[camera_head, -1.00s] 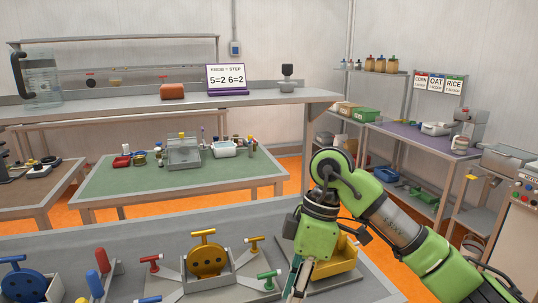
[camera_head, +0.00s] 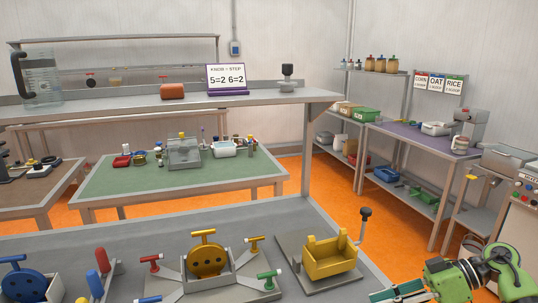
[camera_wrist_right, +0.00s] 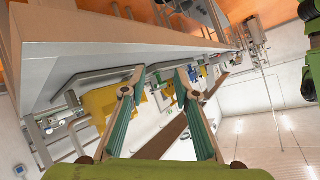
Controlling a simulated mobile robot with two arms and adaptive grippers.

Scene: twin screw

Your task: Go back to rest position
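My right gripper (camera_head: 398,293) is low at the right edge of the bench in the head view, pointing left. In the right wrist view its two green-padded fingers (camera_wrist_right: 161,80) are apart with nothing held between them. The wrist view is tilted, with the bench edge crossing its upper part. My left gripper is in neither view. The task names no object.
The bench (camera_head: 160,236) holds a yellow tray-like part (camera_head: 331,257) beside a black-knobbed crank (camera_head: 365,213), a yellow disc (camera_head: 207,261) among T-handles, and a blue disc (camera_head: 22,284).

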